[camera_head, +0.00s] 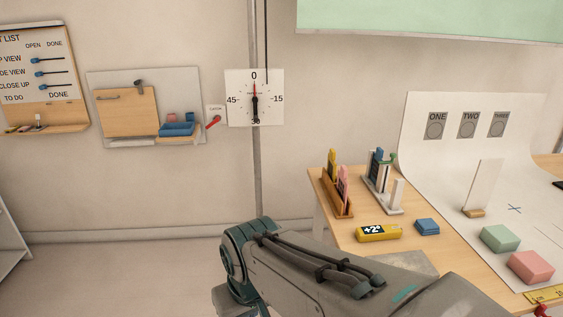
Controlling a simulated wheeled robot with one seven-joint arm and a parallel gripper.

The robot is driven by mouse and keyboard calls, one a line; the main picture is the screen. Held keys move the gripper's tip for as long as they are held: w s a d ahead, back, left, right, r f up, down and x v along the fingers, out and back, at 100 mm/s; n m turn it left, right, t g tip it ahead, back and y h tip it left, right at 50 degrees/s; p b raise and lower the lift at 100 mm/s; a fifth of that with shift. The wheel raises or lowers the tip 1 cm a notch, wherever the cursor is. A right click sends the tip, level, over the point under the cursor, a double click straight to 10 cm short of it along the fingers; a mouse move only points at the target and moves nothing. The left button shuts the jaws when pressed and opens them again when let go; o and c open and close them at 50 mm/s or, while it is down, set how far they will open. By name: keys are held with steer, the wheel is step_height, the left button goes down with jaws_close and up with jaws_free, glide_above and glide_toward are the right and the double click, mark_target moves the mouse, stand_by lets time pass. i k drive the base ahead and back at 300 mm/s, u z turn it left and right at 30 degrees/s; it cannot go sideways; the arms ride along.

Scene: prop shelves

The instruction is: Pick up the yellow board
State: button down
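A thin yellow board (332,166) stands upright in a small wooden rack (335,202) near the table's left end. A pink board (344,184) stands close beside it in the same rack and covers part of it. My arm crosses the lower middle of the view and bends downward at the left, in front of the table. My gripper is not visible; it is hidden or below the frame edge.
A second rack (391,201) with several upright boards stands right of the first. Open floor lies left.

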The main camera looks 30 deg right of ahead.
mark_target(332, 167)
steer(key=z, duration=0.3)
steer(key=i, duration=2.95)
steer(key=z, duration=2.75)
